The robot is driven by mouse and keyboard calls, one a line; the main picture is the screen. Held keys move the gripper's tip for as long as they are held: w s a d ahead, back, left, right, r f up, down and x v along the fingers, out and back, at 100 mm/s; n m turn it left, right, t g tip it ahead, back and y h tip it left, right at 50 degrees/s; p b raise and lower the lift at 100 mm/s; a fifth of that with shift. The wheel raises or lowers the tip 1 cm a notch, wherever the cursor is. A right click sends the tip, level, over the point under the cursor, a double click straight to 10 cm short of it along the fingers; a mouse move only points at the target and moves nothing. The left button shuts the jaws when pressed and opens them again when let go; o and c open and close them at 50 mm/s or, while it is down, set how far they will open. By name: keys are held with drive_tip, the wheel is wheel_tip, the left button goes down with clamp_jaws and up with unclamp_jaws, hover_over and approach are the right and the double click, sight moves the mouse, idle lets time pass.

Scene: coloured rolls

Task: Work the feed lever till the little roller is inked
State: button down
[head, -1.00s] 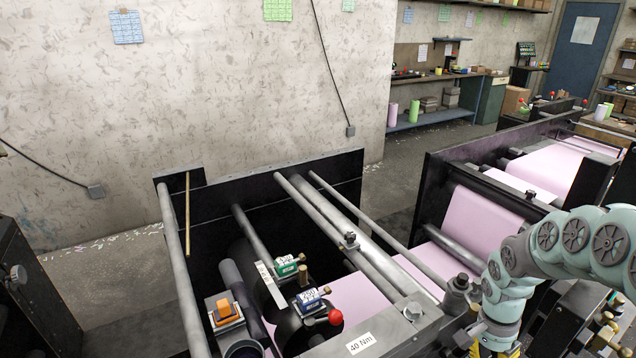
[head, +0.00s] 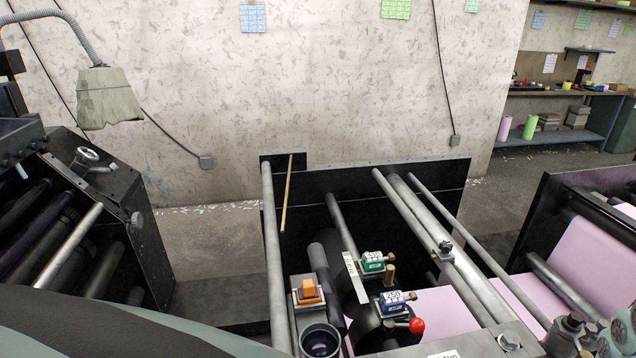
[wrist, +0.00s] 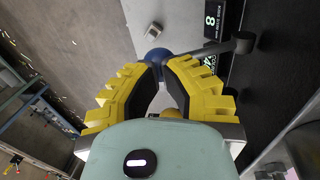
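In the wrist view my gripper (wrist: 161,66) has two yellow fingers with black pads, their tips close together with a small gap. A blue ball knob (wrist: 156,55) on a grey rod (wrist: 195,49) sits right at the fingertips, partly behind them. I cannot tell whether the fingers grip it. My gripper is outside the head view. There, a red ball knob (head: 417,325) sticks out beside a blue counter box (head: 395,299), near a green counter box (head: 371,263). A dark slim roller (head: 327,285) lies left of them; its inking cannot be judged.
An orange block switch (head: 307,292) and a dark round cup (head: 320,341) are at the press front. Long grey bars (head: 440,255) cross over pink web (head: 445,304). Another black machine (head: 100,225) stands left, under a lamp (head: 107,98). Bare floor lies between them.

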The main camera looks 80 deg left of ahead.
drive_tip(key=f+b, duration=0.1)
drive_tip(key=f, duration=0.1)
drive_tip(key=f+b, duration=0.1)
drive_tip(key=b, duration=0.1)
drive_tip(key=f+b, duration=0.1)
drive_tip(key=f, duration=0.1)
drive_tip(key=shift+d+f+b, duration=0.3)
drive_tip(key=shift+d, duration=0.1)
idle(0.4)
drive_tip(key=shift+r, duration=0.1)
drive_tip(key=shift+a+r+p, duration=0.2)
drive_tip(key=shift+r+p, duration=0.8)
drive_tip(key=shift+r, duration=0.2)
drive_tip(key=shift+a+r+p, duration=0.2)
drive_tip(key=shift+r+p, duration=0.75)
drive_tip(key=shift+r, duration=0.2)
drive_tip(key=shift+a+r+p, duration=0.2)
drive_tip(key=shift+r+p, duration=0.8)
drive_tip(key=shift+r, duration=0.2)
wheel_tip(320, 180, up, 7)
drive_tip(key=p, duration=0.5)
drive_tip(key=shift+a+p, duration=0.4)
